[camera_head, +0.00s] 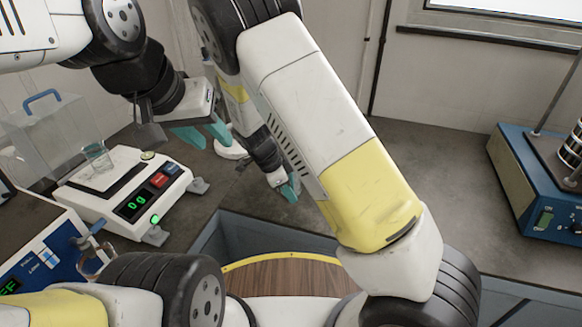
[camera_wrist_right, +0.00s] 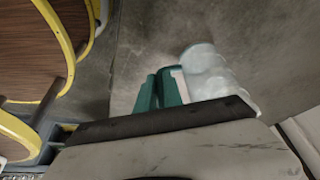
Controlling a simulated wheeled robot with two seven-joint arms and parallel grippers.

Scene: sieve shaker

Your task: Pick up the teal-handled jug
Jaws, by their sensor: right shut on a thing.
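The jug (camera_wrist_right: 207,72) shows in the right wrist view as a clear, ribbed vessel just beyond my right gripper. My right gripper (camera_wrist_right: 158,90) has its teal fingers close together beside the jug, shut on it at the handle side. The handle itself is hard to tell from the teal fingers. In the head view my right gripper (camera_head: 288,188) hangs low over the counter, largely hidden by my own arm, and I cannot make out the jug there. My left gripper (camera_head: 204,134) is open and empty above the counter, behind the scale.
A white scale (camera_head: 122,190) reading 0 g bears a small glass beaker (camera_head: 97,157). A clear box with a blue handle (camera_head: 42,97) stands behind it. A blue sieve shaker (camera_head: 535,180) stands at the right. A round yellow-rimmed wooden top (camera_head: 285,275) is in front. The middle-right counter is clear.

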